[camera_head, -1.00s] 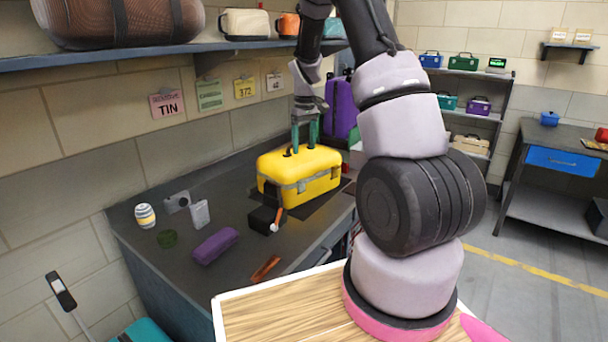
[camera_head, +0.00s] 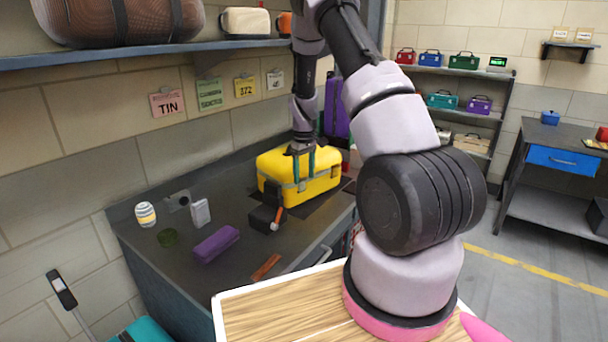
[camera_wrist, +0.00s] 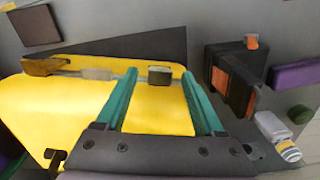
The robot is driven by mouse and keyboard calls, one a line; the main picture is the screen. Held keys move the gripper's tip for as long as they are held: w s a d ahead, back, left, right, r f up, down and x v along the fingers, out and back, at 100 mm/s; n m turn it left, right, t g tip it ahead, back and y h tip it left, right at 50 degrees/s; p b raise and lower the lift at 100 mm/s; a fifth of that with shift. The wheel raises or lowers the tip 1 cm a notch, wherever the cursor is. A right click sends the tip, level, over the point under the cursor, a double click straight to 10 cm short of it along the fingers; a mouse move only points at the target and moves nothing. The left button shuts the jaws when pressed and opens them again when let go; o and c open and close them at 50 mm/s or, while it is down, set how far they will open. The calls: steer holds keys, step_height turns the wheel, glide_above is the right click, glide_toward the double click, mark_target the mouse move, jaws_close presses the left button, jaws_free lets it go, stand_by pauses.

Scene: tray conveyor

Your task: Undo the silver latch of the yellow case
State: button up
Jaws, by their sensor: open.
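The yellow case (camera_head: 330,183) stands shut on the dark workbench. In the wrist view its front edge (camera_wrist: 110,64) carries a silver-grey latch (camera_wrist: 160,76) and, further left, a brownish latch (camera_wrist: 45,66). A pale plate lies between them. My gripper (camera_head: 304,180) points down at the case's front side, its green fingers spread. In the wrist view the fingertips of my gripper (camera_wrist: 159,71) lie either side of the silver-grey latch, with visible gaps. I cannot tell how far above or in front of it they are. In the head view the fingers partly cover this latch.
A black box with an orange part (camera_head: 265,218) stands close by the case's near left corner. A purple case (camera_head: 215,243), a white block (camera_head: 200,212) and a striped jar (camera_head: 145,215) stand further left. The shelf (camera_head: 150,58) overhangs the bench's back.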

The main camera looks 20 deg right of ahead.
jaws_close()
steer(key=shift+s, duration=0.1)
steer(key=s+d+f+t+y, duration=0.2)
steer(key=s+f+t+y, duration=0.2)
steer(key=t, duration=0.7)
steer(key=shift+s+f, duration=0.4)
steer(key=shift+s, duration=0.35)
stand_by(0.6)
